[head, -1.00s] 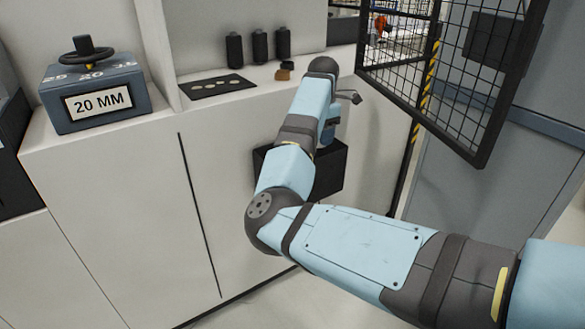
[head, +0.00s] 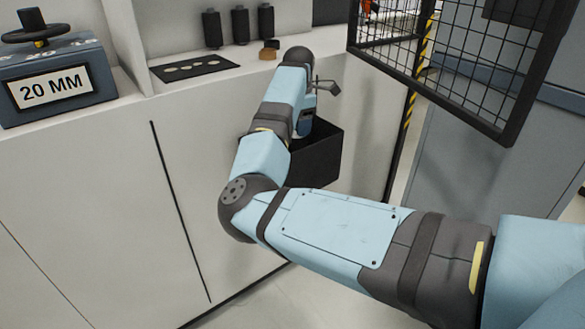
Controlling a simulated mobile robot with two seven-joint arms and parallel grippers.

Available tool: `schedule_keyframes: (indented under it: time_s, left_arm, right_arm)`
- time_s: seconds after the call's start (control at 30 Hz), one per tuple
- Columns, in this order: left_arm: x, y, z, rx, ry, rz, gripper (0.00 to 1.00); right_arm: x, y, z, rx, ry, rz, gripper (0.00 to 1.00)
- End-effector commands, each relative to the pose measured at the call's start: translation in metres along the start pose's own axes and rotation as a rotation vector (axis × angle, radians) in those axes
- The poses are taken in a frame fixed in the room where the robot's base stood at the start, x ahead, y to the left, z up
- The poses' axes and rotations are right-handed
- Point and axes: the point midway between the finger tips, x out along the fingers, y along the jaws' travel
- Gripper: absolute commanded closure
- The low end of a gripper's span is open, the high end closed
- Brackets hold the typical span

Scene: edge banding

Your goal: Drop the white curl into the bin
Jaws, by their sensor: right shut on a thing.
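The black bin (head: 320,158) is an open box against the front of the white cabinet, partly hidden by my right arm. My right gripper (head: 305,120) points down at the bin's top, mostly hidden behind my own wrist and forearm. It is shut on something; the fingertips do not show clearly. The white curl itself cannot be seen, hidden at the gripper. How high the fingertips are over the bin's rim cannot be told. My left gripper is not in view.
A blue-grey block labelled 20 MM (head: 55,85) stands on the cabinet top at left. A black mesh guard (head: 465,60) stands at right.

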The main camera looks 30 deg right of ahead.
Motion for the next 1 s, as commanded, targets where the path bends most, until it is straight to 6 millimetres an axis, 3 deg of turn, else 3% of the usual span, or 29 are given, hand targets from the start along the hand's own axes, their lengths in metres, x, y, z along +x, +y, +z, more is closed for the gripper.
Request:
schedule_keyframes:
  time_s: [0.17, 0.2, 0.3, 0.67, 0.77, 1.0]
  left_arm:
    - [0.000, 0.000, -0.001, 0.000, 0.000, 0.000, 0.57]
    - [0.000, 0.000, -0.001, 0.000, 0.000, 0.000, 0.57]
    - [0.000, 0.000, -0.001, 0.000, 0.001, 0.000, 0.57]
    - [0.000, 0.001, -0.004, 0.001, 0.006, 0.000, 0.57]
    - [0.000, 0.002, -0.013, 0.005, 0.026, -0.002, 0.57]
    - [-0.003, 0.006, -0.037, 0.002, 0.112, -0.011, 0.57]
  right_arm:
    - [-0.001, 0.000, 0.000, 0.000, 0.000, 0.000, 0.70]
    - [-0.001, 0.000, 0.000, 0.000, 0.000, 0.000, 0.39]
    - [-0.001, 0.000, 0.000, 0.000, 0.000, 0.000, 0.18]
    - [-0.008, 0.000, 0.000, 0.000, -0.001, 0.001, 0.18]
    - [-0.023, 0.001, 0.000, 0.000, -0.001, 0.003, 0.18]
    - [-0.079, 0.001, 0.000, -0.001, 0.000, 0.003, 0.18]
